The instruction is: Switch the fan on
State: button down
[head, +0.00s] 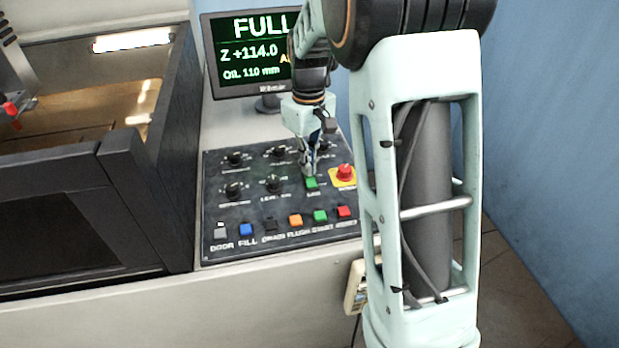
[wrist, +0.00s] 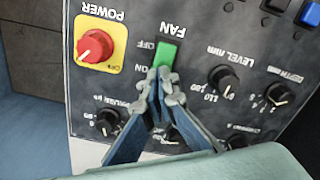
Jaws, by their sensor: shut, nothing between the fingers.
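The fan switch is a small green rocker (wrist: 166,54) on the black control panel, under the upside-down word FAN in the wrist view. OFF is printed beside its upper part in that view, and ON lower, beside my fingers. It also shows as a green switch (head: 311,183) in the head view. My gripper (wrist: 163,76) is shut and empty, with its fingertips at the lower, ON-side end of the rocker, hiding that end. In the head view my gripper (head: 309,172) points down at the switch. I cannot tell whether the tips touch it.
A red power knob (wrist: 96,47) on a yellow plate is beside the switch. Black dials (wrist: 223,79) surround it. A row of coloured buttons (head: 295,220) lies along the panel's near edge. A monitor (head: 250,55) reading FULL stands behind, and a dark-walled tank (head: 165,185) is left.

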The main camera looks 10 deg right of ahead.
jog(key=shift+f, duration=0.3)
jog(key=shift+r+p, duration=2.65)
jog(key=shift+r, duration=0.95)
jog(key=shift+f, duration=0.1)
